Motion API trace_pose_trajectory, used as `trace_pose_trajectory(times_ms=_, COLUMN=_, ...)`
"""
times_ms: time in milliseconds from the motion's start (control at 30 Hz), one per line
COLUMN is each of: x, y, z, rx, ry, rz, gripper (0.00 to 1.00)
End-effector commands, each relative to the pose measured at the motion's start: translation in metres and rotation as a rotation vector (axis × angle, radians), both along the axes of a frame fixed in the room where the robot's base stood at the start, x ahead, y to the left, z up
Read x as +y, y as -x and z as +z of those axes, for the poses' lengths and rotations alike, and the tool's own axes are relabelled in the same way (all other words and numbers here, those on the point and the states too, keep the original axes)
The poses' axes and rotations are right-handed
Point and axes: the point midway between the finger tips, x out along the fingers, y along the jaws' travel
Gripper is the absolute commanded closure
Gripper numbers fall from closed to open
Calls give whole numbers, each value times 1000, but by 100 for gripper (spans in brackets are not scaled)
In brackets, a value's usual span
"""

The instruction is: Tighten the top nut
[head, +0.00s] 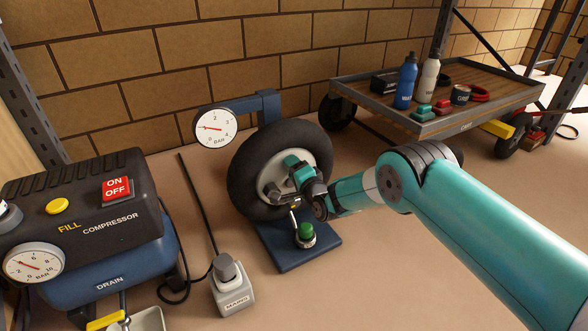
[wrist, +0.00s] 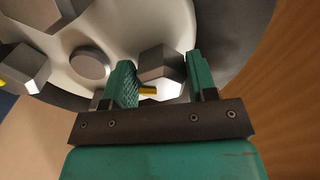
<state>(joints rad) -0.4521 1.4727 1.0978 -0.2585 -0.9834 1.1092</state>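A spare wheel (head: 240,170) with a black tyre and pale hub stands upright on a blue stand (head: 325,249). My gripper (head: 303,176) is at the hub and hides much of it in the head view. In the wrist view its two green fingers (wrist: 164,78) are apart, one on each side of a grey hex nut (wrist: 160,62). Another hex nut (wrist: 25,65) and a round grey cap (wrist: 90,65) sit to the left on the hub. A small yellow piece (wrist: 148,91) shows below the gripped-side nut.
A dial gauge (head: 214,127) is on the stand's post. The compressor (head: 85,215) stands left, with a mains box (head: 232,290) on the floor. A cart (head: 440,126) with bottles is at back right.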

Motion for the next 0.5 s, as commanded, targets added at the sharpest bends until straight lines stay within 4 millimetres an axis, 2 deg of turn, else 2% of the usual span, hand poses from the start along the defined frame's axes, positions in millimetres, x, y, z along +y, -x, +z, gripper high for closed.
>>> trace_pose_trajectory(times_ms=33, x=0, y=0, z=0, rx=-1, ry=1, rz=-1, gripper=36)
trace_pose_trajectory(times_ms=67, x=0, y=0, z=0, rx=-1, ry=1, rz=-1, gripper=29)
trace_pose_trajectory(times_ms=100, x=0, y=0, z=0, rx=-1, ry=1, rz=-1, gripper=26)
trace_pose_trajectory(times_ms=367, x=0, y=1, z=0, rx=-1, ry=2, rz=0, gripper=26)
trace_pose_trajectory(times_ms=500, x=-7, y=10, z=3, rx=1, ry=2, rz=1, gripper=26)
